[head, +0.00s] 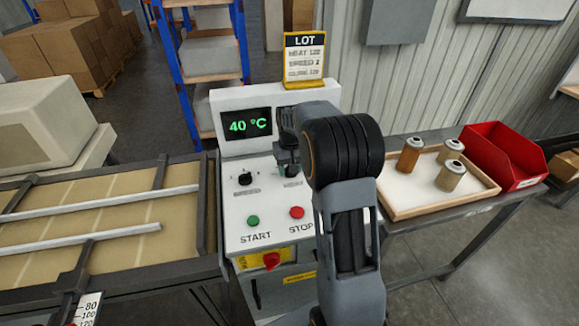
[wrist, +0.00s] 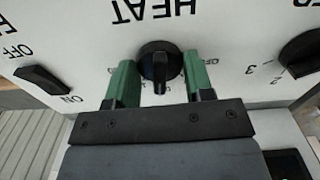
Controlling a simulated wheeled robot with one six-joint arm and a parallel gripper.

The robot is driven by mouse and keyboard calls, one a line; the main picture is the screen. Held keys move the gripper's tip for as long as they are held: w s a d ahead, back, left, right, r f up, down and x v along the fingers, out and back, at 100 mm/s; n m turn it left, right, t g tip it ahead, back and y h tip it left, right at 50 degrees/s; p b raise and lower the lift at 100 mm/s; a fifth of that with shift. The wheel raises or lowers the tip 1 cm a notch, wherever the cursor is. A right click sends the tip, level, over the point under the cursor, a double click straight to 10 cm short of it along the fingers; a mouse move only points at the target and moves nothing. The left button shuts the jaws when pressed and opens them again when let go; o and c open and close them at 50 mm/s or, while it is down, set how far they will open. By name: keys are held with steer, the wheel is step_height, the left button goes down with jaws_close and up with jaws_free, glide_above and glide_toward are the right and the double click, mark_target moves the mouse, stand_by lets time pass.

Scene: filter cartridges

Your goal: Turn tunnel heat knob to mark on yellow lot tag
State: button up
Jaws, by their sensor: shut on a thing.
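The heat knob (wrist: 160,62) is a black round knob under the upside-down word HEAT in the wrist view. My gripper (wrist: 159,76) has its green fingers on both sides of the knob and is shut on it. In the head view my gripper (head: 287,155) is at the right part of the white control panel (head: 235,212), and my arm hides the knob there. The display (head: 246,124) reads 40 °C. The yellow-framed lot tag (head: 304,60) stands on top of the panel; its heat line appears to read 120.
A speed knob (head: 245,180) sits left of my gripper, with green START (head: 253,220) and red STOP (head: 297,212) buttons below. An on/off switch (wrist: 44,82) shows in the wrist view. A tray (head: 410,211) with three cartridges and a red bin (head: 505,158) stand right.

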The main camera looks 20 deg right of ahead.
steer(key=m, duration=0.6)
stand_by(0.6)
steer(key=o, duration=0.9)
steer(key=shift+o, duration=0.2)
step_height(320, 180, up, 14)
stand_by(0.6)
